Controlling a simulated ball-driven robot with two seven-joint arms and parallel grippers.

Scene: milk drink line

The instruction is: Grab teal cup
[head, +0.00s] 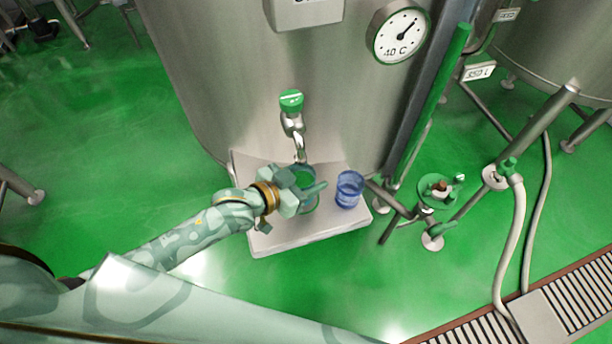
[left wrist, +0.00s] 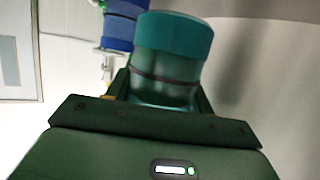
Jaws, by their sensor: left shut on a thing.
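The teal cup (head: 305,177) is at the tank's tap, over the pale shelf (head: 270,242), partly hidden by my left gripper (head: 303,190). In the left wrist view the teal cup (left wrist: 172,62) stands between the fingers of my left gripper (left wrist: 165,95), which is shut on it. Its broad teal band faces the camera. I cannot tell whether its base touches the shelf. My right gripper is not in view.
A blue cup (head: 349,189) stands on the shelf right of the teal cup. The tap (head: 292,112) with a green top hangs close above. A steel tank (head: 240,90) rises behind. Pipes and a green valve (head: 438,190) stand to the right.

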